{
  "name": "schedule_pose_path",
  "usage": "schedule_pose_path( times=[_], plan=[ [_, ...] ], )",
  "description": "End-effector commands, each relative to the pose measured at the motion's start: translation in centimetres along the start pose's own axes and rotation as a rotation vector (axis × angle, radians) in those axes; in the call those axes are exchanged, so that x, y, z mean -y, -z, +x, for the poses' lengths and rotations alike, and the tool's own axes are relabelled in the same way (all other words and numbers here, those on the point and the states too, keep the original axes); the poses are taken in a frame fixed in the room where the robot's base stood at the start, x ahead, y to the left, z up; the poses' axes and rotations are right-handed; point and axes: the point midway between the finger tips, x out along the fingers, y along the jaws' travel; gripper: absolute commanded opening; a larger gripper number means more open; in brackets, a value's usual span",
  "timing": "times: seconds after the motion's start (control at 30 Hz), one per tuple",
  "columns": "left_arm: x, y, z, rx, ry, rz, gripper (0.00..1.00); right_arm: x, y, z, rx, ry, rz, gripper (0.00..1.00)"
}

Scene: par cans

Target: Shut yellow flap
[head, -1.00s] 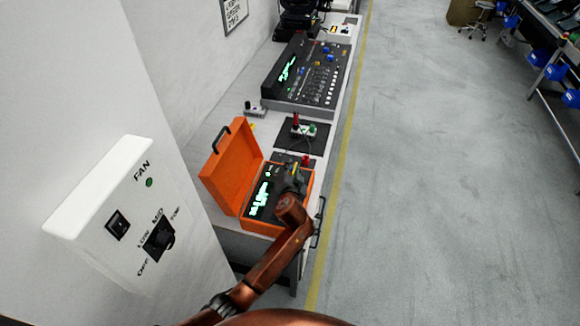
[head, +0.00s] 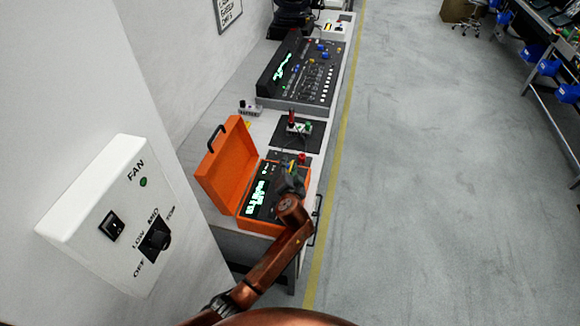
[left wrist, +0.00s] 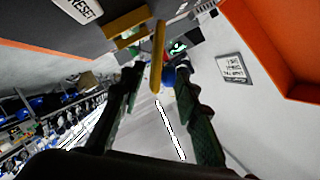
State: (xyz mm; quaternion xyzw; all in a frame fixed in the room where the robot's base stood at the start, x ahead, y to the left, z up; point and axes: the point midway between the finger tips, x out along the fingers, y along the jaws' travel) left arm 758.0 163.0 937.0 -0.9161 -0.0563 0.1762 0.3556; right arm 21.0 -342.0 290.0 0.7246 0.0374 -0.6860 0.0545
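The yellow flap (left wrist: 158,48) shows in the left wrist view as a narrow yellow piece standing out from a dark panel. More yellow parts (left wrist: 127,20) lie beside it at the panel. My left gripper (left wrist: 158,70) is open, its two dark fingers apart on either side of the flap's line. I cannot tell whether a finger touches it. In the head view my left gripper (head: 291,180) is over the panel of the orange case (head: 262,224) and hides part of it. My right gripper is not in view.
The case's orange lid (head: 225,168) stands open on the left. Its lit green display (head: 257,196) is left of my gripper. A black mat (head: 285,136) and a large control desk (head: 300,75) lie behind. A white fan control box (head: 105,215) is at the near left.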

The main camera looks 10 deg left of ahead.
Motion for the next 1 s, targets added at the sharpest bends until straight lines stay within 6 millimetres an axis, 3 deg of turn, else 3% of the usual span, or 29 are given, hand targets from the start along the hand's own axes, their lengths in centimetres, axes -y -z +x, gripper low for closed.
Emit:
schedule_pose_path(
  times=[0.37,0.8,1.0],
  plan=[
    [-0.3,0.1,-0.9,-0.003,-0.005,-0.002,0.3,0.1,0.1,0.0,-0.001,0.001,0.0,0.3],
    [-0.2,0.0,-9.3,-0.001,-0.004,-0.004,0.3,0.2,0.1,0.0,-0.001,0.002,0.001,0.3],
    [-0.2,0.0,-11.6,-0.001,-0.003,-0.001,0.3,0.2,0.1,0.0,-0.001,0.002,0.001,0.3]
  ],
)
